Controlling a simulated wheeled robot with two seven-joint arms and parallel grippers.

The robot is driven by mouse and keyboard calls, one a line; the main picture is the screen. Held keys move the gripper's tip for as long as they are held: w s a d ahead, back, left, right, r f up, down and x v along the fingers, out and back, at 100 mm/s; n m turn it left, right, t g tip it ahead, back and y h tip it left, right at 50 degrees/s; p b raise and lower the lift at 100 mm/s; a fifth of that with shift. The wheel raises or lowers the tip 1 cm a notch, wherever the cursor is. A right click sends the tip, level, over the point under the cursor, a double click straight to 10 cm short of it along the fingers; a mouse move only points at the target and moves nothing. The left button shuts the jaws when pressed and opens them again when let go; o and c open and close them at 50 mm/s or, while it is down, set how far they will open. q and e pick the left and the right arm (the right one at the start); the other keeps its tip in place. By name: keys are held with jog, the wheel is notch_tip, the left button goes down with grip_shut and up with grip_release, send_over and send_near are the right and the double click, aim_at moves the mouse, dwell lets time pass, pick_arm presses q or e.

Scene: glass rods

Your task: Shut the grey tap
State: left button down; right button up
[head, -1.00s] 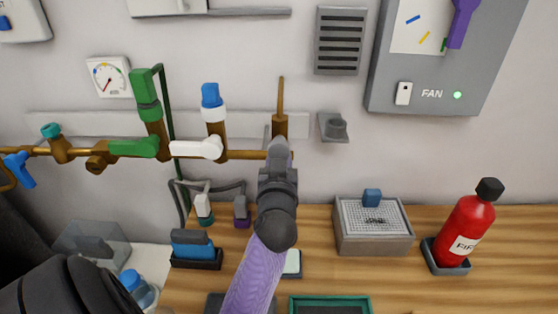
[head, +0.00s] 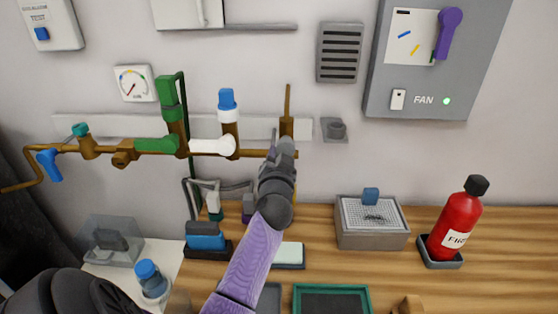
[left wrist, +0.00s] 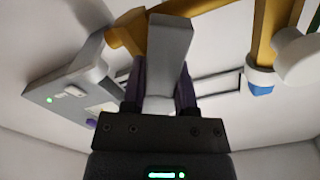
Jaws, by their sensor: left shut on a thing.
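My left gripper (head: 284,148) is at the right end of the brass pipe run on the wall, in front of the grey tap. In the left wrist view my left gripper (left wrist: 161,82) is shut on the tap's grey handle (left wrist: 169,45), with a dark finger on each side. The handle meets the brass pipe (left wrist: 128,34) at its far end. In the head view the tap's brass body (head: 287,127) shows just above the gripper, and most of the grey handle is hidden behind it. I cannot tell the handle's exact angle. My right gripper is not in view.
A grey bracket (head: 335,130) is just right of the tap. Below, a mesh-topped box (head: 371,240) and a red extinguisher (head: 455,222) stand on the wooden bench.

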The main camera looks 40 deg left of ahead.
pick_arm(q)
jog(key=m+p, duration=0.1)
jog(key=m, duration=0.1)
jog(key=r+m, duration=0.1)
jog(key=m+p, duration=0.1)
jog(key=m, duration=0.1)
jog(key=shift+s+a+r+m+p, duration=0.15)
jog(key=shift+s+a+m+p, duration=0.15)
jog(key=shift+s+a+p, duration=0.05)
jog(key=m+p, duration=0.1)
jog(key=m, duration=0.3)
jog(key=shift+s+a+r+p, duration=0.1)
jog(key=shift+a+r+p, duration=0.05)
jog(key=shift+r+p, duration=0.25)
jog(key=shift+r+m+p, duration=0.15)
jog(key=shift+m+p, duration=0.3)
jog(key=shift+m, duration=0.55)
jog(key=shift+c, duration=1.9)
grip_release()
jog(key=v, duration=1)
jog(key=shift+p, duration=0.35)
